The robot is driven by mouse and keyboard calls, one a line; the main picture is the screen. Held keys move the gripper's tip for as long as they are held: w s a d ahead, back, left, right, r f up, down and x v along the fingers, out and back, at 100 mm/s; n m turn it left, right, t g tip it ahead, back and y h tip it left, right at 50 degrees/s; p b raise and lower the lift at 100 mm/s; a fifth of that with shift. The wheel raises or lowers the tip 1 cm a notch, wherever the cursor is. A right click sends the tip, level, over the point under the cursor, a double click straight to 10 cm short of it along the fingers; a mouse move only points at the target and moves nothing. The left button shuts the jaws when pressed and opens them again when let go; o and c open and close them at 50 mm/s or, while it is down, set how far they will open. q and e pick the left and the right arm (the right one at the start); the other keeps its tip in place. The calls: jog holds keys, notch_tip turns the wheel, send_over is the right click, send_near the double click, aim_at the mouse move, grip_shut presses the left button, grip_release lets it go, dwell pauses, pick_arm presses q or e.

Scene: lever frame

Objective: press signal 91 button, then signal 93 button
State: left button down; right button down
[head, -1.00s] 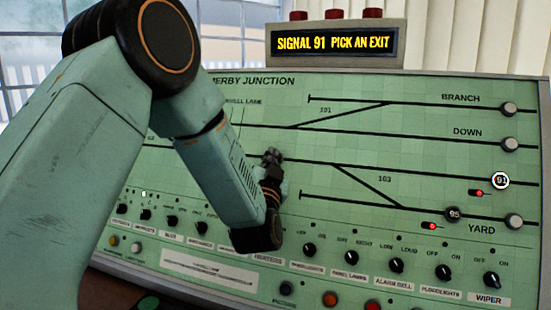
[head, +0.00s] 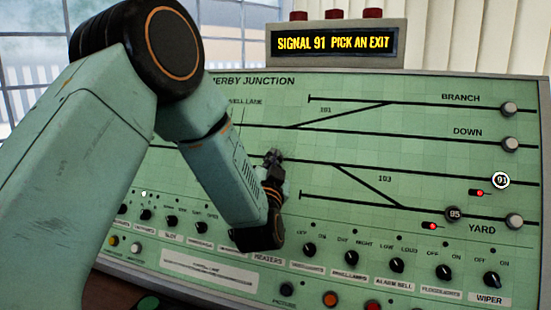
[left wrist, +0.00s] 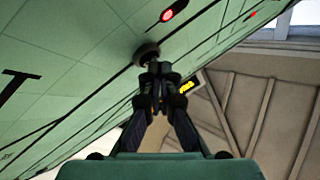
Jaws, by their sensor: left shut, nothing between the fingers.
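The signal 91 button (head: 501,180) is at the right of the green panel (head: 420,165), with a bright white ring around it. The display (head: 335,43) above reads "SIGNAL 91 PICK AN EXIT". My left gripper (head: 273,158) is shut and empty, at the panel's middle near a track line. In the left wrist view, its closed tips (left wrist: 157,72) are right at a dark round button (left wrist: 147,54); I cannot tell whether they touch. The button's label is not readable. No label 93 is visible; my arm hides part of the panel. My right gripper is out of view.
The signal 95 button (head: 453,214) and pale round buttons, such as the one by DOWN (head: 507,144), stand out from the panel. A row of black knobs (head: 397,265) runs along the lower panel. Red lamps (head: 333,14) top the display.

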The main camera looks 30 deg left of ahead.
pick_arm(q)
jog(key=shift+w+f, duration=0.15)
dwell(0.3)
jog(key=shift+s+d+r+p, duration=0.15)
jog(key=shift+s+r+p, duration=0.3)
jog(key=shift+s, duration=0.35)
jog(key=s, duration=0.1)
jog(key=s+r+p, duration=0.1)
jog(key=s+d+r+p, duration=0.1)
jog(key=s, duration=0.1)
jog(key=shift+s+r, duration=0.1)
jog(key=shift+r, duration=0.05)
dwell(0.3)
dwell(0.7)
